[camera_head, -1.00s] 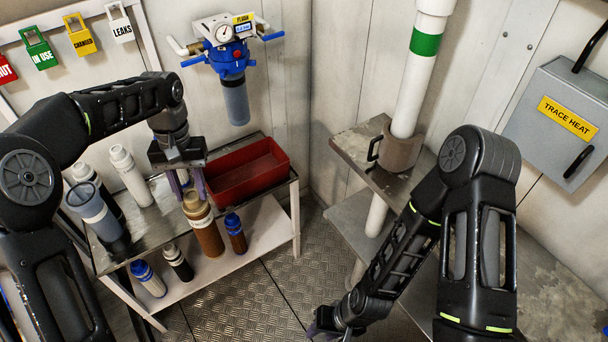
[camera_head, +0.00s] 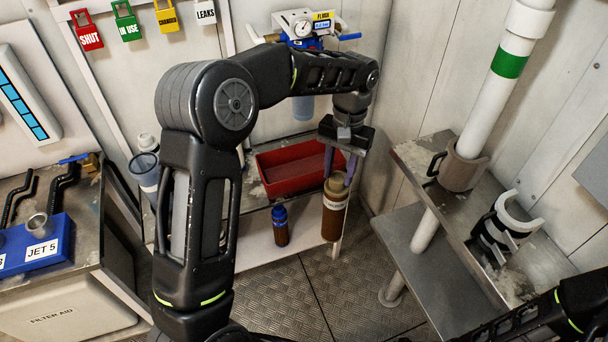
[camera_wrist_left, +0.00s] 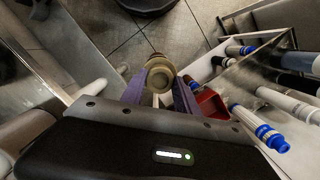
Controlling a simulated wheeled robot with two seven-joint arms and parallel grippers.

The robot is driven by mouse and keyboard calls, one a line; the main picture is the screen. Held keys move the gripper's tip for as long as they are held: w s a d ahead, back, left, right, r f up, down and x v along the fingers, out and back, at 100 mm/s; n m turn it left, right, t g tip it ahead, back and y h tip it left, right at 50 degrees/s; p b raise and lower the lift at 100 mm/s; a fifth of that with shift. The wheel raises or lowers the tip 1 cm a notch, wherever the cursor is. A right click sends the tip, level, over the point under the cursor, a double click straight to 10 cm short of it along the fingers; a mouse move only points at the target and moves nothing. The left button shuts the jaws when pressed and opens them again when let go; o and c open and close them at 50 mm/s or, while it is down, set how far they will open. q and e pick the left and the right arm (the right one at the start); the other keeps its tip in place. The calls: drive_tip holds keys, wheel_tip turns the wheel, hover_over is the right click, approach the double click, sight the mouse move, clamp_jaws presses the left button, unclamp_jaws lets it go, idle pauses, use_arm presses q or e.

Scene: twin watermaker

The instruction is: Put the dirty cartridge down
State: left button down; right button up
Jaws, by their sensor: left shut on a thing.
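My left gripper (camera_head: 339,172) is shut on the top of a brown cartridge (camera_head: 334,212) with a pale label. The cartridge hangs upright in front of the right end of the bench, just right of the red tray (camera_head: 274,186). In the left wrist view its round tan top (camera_wrist_left: 160,76) sits between the two purple fingers. The cartridge's lower end overlaps the bench leg, and I see no support touching it. The red tray looks empty. My right arm shows at the bottom right, but its gripper is out of view.
A grey canister (camera_head: 147,174) stands at the bench's left. A metal bench (camera_head: 535,262) with a pipe and a black-and-white holder (camera_head: 504,226) is at the right. Floor between is clear.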

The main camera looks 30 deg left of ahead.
drive_tip(key=o, duration=0.7)
drive_tip(key=shift+p+v, duration=0.85)
use_arm(q)
drive_tip(key=s+a+r+n+t+h+p, duration=0.1)
drive_tip(key=s+a+n, duration=0.1)
drive_tip(key=a+n, duration=0.8)
drive_tip(key=s+a+r+n+t, duration=0.1)
drive_tip(key=a+r+n, duration=0.1)
drive_tip(key=a+n, duration=0.75)
use_arm(e)
drive_tip(key=o, duration=0.3)
drive_tip(key=shift+a+r, duration=0.15)
drive_tip(key=shift+r, duration=0.35)
drive_tip(key=shift+o, duration=0.8)
drive_tip(key=shift+r+p, duration=0.45)
use_arm(q)
drive_tip(key=s+a+r+n, duration=0.1)
drive_tip(key=s+a+n, duration=0.4)
drive_tip(key=a, duration=0.5)
drive_tip(key=s+a+r+n+t, duration=0.1)
drive_tip(key=s+a+n, duration=0.4)
drive_tip(key=a, duration=0.5)
drive_tip(key=shift+s+r+n+t+p, duration=0.35)
drive_tip(key=shift+r+n, duration=0.25)
drive_tip(key=shift+n, duration=0.65)
use_arm(e)
drive_tip(key=shift+r, duration=0.35)
use_arm(q)
drive_tip(key=shift+a, duration=0.1)
